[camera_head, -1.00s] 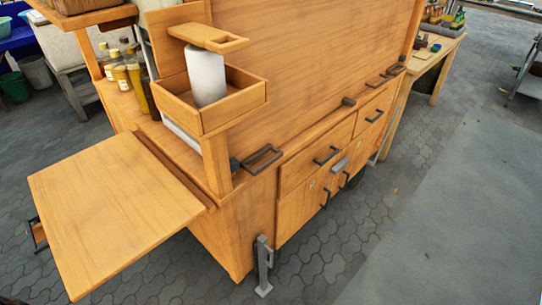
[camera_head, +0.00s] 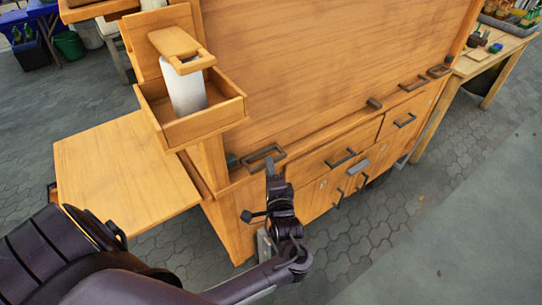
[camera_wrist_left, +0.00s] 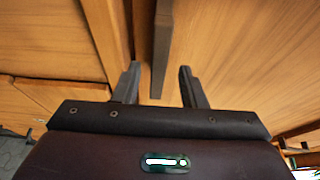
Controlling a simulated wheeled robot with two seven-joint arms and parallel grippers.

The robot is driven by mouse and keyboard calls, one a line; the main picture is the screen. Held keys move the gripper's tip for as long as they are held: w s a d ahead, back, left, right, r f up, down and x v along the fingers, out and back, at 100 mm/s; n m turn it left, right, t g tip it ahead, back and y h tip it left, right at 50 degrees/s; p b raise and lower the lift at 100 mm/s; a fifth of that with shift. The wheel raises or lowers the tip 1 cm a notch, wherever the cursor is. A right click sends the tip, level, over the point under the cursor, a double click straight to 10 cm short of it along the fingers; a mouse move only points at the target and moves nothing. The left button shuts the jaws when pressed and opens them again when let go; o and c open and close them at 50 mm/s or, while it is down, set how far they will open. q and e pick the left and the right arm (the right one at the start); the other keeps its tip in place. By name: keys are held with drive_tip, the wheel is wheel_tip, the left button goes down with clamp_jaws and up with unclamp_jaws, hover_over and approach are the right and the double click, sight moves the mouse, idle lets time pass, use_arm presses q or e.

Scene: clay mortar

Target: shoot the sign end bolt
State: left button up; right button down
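A large upright wooden board (camera_head: 320,65) stands on the cart, probably the sign. A dark rectangular bolt loop (camera_head: 264,153) sits at its lower near end, beside a small dark block (camera_head: 232,161). My left gripper (camera_head: 272,172) is just below this loop. In the wrist view the left gripper (camera_wrist_left: 159,72) is open, and a dark bar (camera_wrist_left: 161,40), likely part of the bolt, runs down between its fingers. I see a gap on both sides of the bar; contact is not visible. The right gripper is not in view.
More dark fittings (camera_head: 413,84) line the board's lower edge. Drawer handles (camera_head: 341,159) stick out below. A wooden side shelf (camera_head: 115,165) and a box (camera_head: 205,123) holding a white cylinder (camera_head: 186,92) lie left. Paved floor (camera_head: 440,190) is free at right.

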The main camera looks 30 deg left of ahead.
use_arm(q)
drive_tip(key=x, duration=0.5)
clamp_jaws()
